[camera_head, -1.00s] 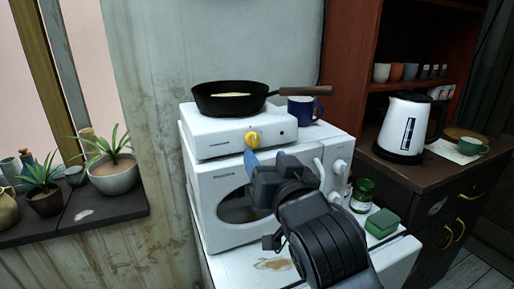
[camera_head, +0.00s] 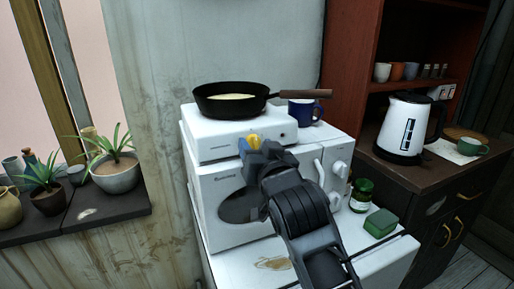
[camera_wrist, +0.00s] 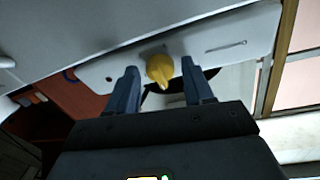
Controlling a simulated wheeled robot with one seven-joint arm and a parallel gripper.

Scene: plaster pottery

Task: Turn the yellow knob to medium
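The yellow knob (camera_head: 253,139) is on the front of a white hot plate (camera_head: 212,147), which stands on a white oven. In the wrist view the knob (camera_wrist: 160,68) sits between the two blue fingers of my gripper (camera_wrist: 161,88), with a gap on both sides. The fingers are open and hold nothing. In the head view my gripper (camera_head: 257,146) is right at the hot plate's front and covers the knob's lower part. The knob's pointer cannot be read clearly in the head view.
A black frying pan (camera_head: 229,110) with pale contents sits on the hot plate, its handle pointing right. A blue mug (camera_head: 303,112) stands behind right. The oven (camera_head: 212,181) is below. A green jar (camera_head: 361,195) and green sponge (camera_head: 381,222) lie at the lower right.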

